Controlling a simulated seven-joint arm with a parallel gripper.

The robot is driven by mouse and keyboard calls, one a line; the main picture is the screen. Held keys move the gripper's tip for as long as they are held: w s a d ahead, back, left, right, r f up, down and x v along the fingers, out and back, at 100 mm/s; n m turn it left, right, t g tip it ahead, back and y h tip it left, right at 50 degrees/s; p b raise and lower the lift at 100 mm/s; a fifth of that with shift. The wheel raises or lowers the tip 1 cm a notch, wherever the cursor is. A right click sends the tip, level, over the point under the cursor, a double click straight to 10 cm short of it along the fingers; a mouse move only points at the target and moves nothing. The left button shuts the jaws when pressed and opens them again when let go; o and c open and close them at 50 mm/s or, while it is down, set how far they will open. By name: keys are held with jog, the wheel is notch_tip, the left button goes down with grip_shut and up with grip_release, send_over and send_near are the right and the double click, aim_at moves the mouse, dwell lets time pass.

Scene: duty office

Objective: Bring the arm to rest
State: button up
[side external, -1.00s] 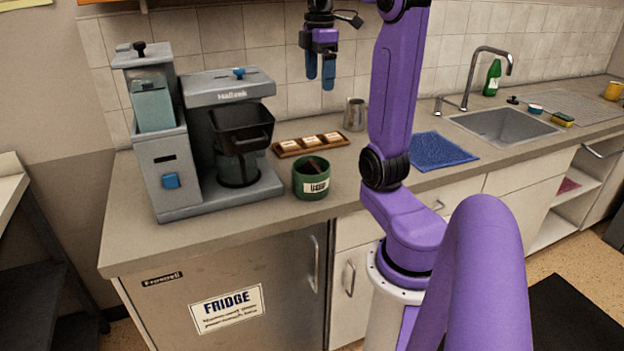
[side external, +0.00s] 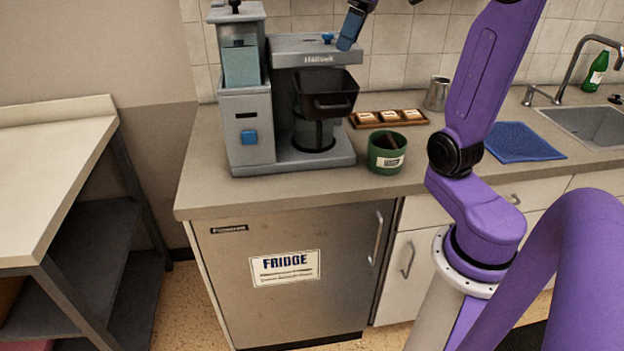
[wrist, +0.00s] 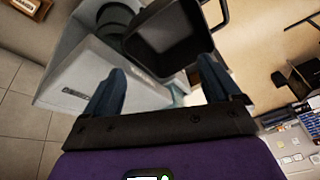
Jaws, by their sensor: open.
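My gripper (side external: 350,28) is at the top of the side external view, partly cut off by the frame edge. Its blue fingers appear beside the upper right of the grey coffee machine (side external: 250,110); whether they touch it cannot be told. In the wrist view my gripper (wrist: 160,88) has its two fingers wide apart with nothing held between them. The machine's black filter basket (wrist: 180,35) shows beyond the fingers there.
A green pot (side external: 386,155) stands right of the machine, with a wooden tray (side external: 362,122) and a metal jug (side external: 437,94) behind. A blue cloth (side external: 520,141) lies near the sink (side external: 590,124). A side table (side external: 50,150) stands left; floor shows between it and the fridge (side external: 230,290).

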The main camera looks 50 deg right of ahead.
jog(key=a+f+m+y, duration=0.2)
jog(key=a+m+y, duration=0.1)
jog(key=a, duration=1.4)
jog(key=s+a+f+n+g+h, duration=0.2)
jog(key=s+f+n+h, duration=0.3)
jog(key=s+f+n, duration=0.6)
jog(key=s+f+g, duration=0.1)
jog(key=s+f, duration=0.5)
jog(key=s, duration=0.4)
jog(key=shift+a+f+n, duration=0.3)
jog(key=shift+a, duration=0.05)
jog(key=shift+c, duration=0.3)
